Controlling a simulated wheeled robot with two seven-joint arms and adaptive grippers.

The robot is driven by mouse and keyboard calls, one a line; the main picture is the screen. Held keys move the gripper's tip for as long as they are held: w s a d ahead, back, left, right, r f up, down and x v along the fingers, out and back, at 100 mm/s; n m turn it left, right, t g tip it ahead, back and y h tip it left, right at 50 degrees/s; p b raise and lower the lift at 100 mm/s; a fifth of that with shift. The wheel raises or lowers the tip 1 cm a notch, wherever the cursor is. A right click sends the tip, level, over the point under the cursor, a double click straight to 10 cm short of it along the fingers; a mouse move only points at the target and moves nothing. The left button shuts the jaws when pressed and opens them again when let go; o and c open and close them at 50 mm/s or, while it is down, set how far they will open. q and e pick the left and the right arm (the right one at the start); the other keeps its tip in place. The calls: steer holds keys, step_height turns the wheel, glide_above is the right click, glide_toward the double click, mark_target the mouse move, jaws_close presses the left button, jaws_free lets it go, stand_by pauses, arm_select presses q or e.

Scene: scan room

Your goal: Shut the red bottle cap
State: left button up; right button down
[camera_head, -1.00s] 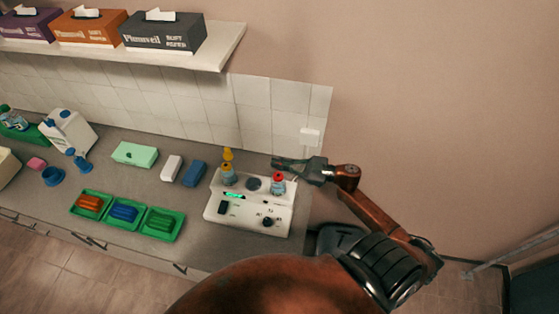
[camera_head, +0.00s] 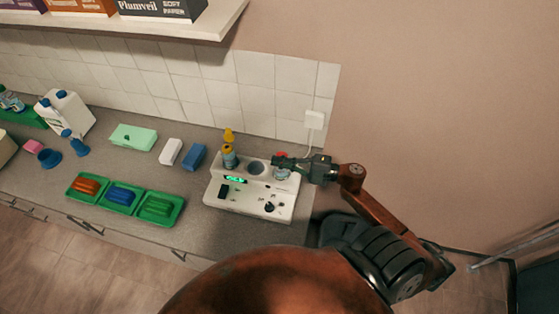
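The bottle with the red cap (camera_head: 282,155) stands in the right-hand well of a white device (camera_head: 235,204) on the counter. Only a sliver of red shows past the dark fingers of my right gripper (camera_head: 282,162). The bottle's pale body (camera_head: 282,174) shows just below the fingers. My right gripper lies across the cap from the right, at about cap height. Whether its fingers touch or grip the cap is hidden. My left gripper is out of view.
A bottle with a yellow cap (camera_head: 229,154) stands in the device's left well; the middle well (camera_head: 255,167) is empty. Green trays (camera_head: 161,209), a blue box (camera_head: 194,157) and a white jug (camera_head: 65,115) stand further left. A shelf (camera_head: 205,32) overhangs the back.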

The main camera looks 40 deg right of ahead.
steer(key=shift+s+a+f+n+b, duration=0.15)
steer(key=shift+f+n+b, duration=0.45)
steer(key=shift+n+b, duration=0.35)
steer(key=shift+s+a+f+n+b, duration=0.1)
steer(key=shift+f+n+b, duration=0.45)
steer(key=shift+n+b, duration=0.4)
steer(key=c, duration=2.7)
jaws_free()
steer(key=o, duration=0.5)
steer(key=shift+o, duration=0.2)
steer(key=v, duration=1.2)
steer(key=shift+a, duration=0.1)
